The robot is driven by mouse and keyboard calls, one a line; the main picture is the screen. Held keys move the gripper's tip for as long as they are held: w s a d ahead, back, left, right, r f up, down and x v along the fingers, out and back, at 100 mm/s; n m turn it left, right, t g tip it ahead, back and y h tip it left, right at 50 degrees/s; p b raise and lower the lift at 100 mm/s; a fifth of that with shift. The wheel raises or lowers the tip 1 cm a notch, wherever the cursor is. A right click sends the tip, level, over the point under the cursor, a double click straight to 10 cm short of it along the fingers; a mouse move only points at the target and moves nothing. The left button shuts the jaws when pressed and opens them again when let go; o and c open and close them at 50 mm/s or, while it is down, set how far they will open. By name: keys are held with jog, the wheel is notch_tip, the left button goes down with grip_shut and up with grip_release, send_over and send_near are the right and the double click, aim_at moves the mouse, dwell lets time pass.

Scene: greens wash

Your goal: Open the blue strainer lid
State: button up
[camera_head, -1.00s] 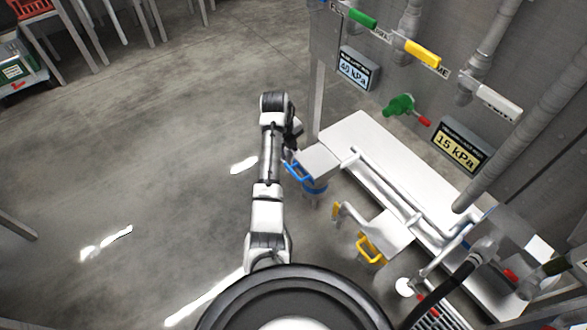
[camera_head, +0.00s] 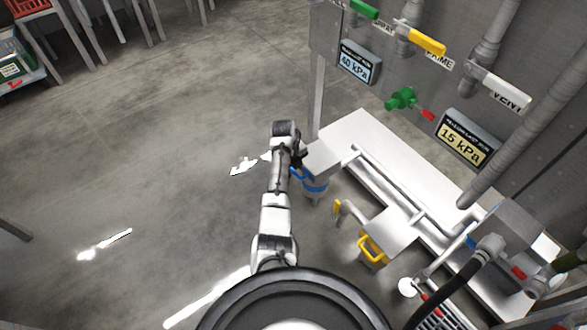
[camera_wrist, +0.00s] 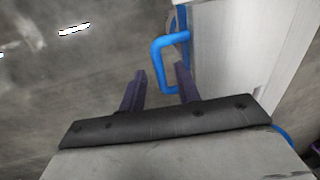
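The blue strainer shows in the head view as a grey lid (camera_head: 322,157) over a body with a blue band (camera_head: 315,184). A blue handle (camera_head: 298,173) sticks out from its left side, partly hidden by my arm. In the wrist view the blue handle (camera_wrist: 160,66) is a bent loop joined to the light lid (camera_wrist: 240,50). My gripper (camera_wrist: 160,75) is open, its two dark fingers apart. The handle's lower end lies between or just beyond the fingertips; I cannot tell whether they touch it.
A second strainer with a yellow handle (camera_head: 371,250) stands nearer, to the right. White pipes (camera_head: 390,187) run over a white bench (camera_head: 362,126). Gauges reading 40 kPa (camera_head: 359,63) and 15 kPa (camera_head: 465,138) hang on the wall panel.

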grip_shut()
jog(key=shift+r, duration=0.1)
dwell(0.3)
